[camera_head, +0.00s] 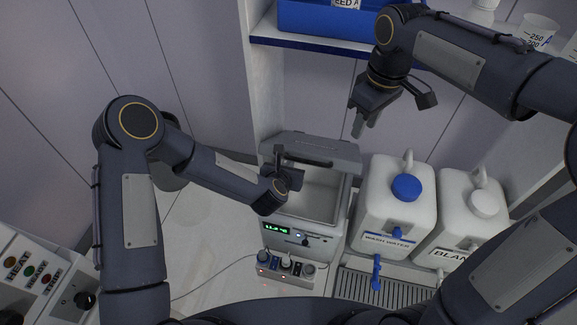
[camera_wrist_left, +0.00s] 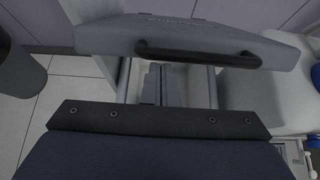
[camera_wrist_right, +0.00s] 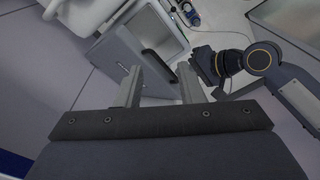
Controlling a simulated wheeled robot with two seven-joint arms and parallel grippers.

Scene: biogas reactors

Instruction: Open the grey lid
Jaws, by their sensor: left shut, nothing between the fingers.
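The grey lid (camera_head: 335,148) stands raised at the back of the grey water bath (camera_head: 318,236), and the bath's open basin shows below it. Its black bar handle (camera_head: 312,162) faces front; the lid (camera_wrist_left: 190,33) and handle (camera_wrist_left: 200,54) also show in the left wrist view. My left gripper (camera_head: 279,152) is shut and empty, over the basin near the handle's left end. In the left wrist view its fingers (camera_wrist_left: 162,84) are together just below the handle; contact cannot be told. My right gripper (camera_head: 359,125) is open and empty, above and behind the lid's right side.
A white wash water canister (camera_head: 395,215) with a blue cap stands right of the bath, with another white canister (camera_head: 470,210) beyond it. A shelf (camera_head: 320,43) with a blue bin (camera_head: 325,18) is above. A control panel (camera_head: 35,275) is at lower left.

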